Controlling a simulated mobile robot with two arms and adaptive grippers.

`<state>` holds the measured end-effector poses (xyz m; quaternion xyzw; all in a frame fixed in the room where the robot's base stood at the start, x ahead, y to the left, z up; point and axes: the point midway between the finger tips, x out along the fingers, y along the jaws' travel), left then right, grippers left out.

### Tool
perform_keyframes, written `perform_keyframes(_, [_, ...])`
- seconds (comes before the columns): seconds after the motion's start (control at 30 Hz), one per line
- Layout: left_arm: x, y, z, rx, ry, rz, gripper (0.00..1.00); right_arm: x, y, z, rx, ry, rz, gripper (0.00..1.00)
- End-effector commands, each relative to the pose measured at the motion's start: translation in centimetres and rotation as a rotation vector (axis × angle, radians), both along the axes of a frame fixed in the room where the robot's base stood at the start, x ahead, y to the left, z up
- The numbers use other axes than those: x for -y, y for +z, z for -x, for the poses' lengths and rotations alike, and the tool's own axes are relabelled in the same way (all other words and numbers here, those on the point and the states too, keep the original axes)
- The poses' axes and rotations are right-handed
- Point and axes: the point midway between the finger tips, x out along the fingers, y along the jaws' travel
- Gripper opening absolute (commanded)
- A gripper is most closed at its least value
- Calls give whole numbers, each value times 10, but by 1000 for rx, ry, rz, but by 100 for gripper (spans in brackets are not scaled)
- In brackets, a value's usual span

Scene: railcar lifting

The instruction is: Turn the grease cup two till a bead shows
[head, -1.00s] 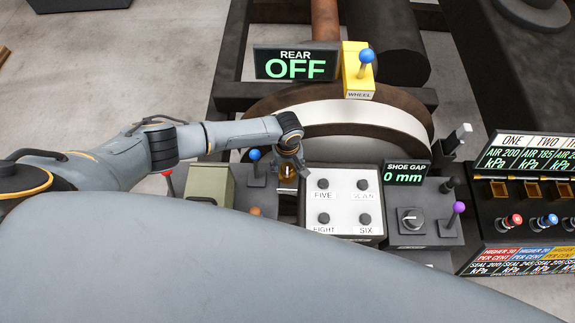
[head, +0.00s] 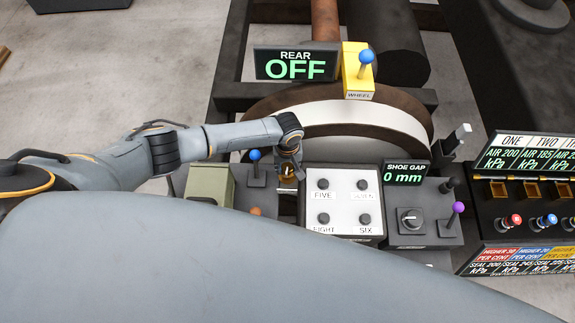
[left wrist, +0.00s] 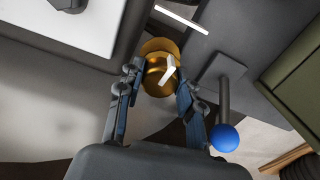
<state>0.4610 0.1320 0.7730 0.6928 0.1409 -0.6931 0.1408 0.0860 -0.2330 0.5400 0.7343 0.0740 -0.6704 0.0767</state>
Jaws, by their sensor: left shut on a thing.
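A brass grease cup (left wrist: 160,72) with a white mark on its top sits between the fingers in the left wrist view. In the head view the grease cup (head: 287,171) is mostly covered by my gripper, beside the white button panel. My left gripper (head: 288,165) reaches down over it and is shut on it. In the left wrist view the gripper's two fingers (left wrist: 160,88) lie on either side of the cup. I cannot make out any bead of grease. My right gripper is not in view.
A blue-knobbed lever (head: 255,157) stands just left of the gripper. The white panel (head: 343,203) with several black buttons is close on the right. The REAR display (head: 295,64) reads OFF, and the SHOE GAP display (head: 405,174) reads 0 mm.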

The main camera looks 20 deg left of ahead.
Motion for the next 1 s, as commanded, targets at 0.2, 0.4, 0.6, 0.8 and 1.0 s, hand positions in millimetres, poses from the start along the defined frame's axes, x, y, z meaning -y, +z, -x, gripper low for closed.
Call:
perform_keyframes(0.2, [0, 0, 1, -1, -183, 2, 5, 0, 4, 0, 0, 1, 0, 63])
perform_keyframes(0.4, [0, 0, 1, -2, -374, 1, 5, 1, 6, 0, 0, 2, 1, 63])
perform_keyframes(0.6, [0, 0, 0, -1, -565, 2, 5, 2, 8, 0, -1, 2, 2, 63])
perform_keyframes(0.8, [-1, 0, 0, -1, -754, 1, 5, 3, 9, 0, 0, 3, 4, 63])
perform_keyframes(1.0, [-1, 0, 0, -1, -945, 1, 5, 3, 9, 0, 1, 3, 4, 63])
